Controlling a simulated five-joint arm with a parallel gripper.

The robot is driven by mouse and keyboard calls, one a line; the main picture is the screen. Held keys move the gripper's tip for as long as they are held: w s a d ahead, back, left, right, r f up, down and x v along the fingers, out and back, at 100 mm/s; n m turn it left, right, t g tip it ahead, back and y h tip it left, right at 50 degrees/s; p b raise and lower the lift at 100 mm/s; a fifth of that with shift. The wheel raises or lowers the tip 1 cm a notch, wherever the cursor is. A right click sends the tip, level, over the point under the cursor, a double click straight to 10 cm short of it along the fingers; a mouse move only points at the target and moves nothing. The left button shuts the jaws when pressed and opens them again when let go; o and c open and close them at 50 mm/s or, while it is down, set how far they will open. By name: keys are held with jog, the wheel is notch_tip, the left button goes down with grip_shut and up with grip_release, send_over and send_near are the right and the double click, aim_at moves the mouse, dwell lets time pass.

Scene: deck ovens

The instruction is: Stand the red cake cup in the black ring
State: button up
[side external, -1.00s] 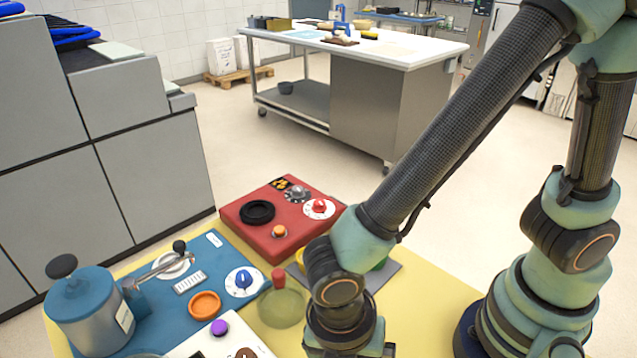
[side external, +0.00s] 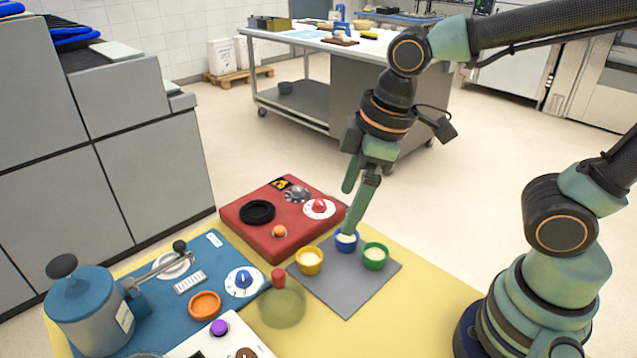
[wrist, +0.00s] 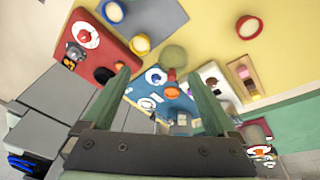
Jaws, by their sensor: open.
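A yellow cup (side external: 309,262), a blue cup (side external: 346,242) and a green cup (side external: 375,257) stand on the grey mat (side external: 345,297), each with pale filling. My gripper (side external: 349,207) is open and empty, tilted, with one fingertip overlapping the blue cup in the side view. I cannot tell whether it touches. Both fingers (wrist: 155,73) show apart in the wrist view.
A blue panel (side external: 185,318) with an orange ring (side external: 205,304) and a lever device stands left. A green disc (side external: 282,308) with a red knob (side external: 278,278) is in front of the mat.

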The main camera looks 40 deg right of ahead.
jog(key=shift+o, duration=0.4)
jog(key=w+d+r+m+t+h, duration=0.1)
jog(key=d+r+m+t, duration=0.1)
jog(key=d+m, duration=0.6)
jog(key=shift+w+d+r+m+t, duration=0.15)
jog(key=shift+d+r+m+t, duration=0.25)
jog(key=shift+d+r, duration=0.6)
jog(key=shift+d+f, duration=0.1)
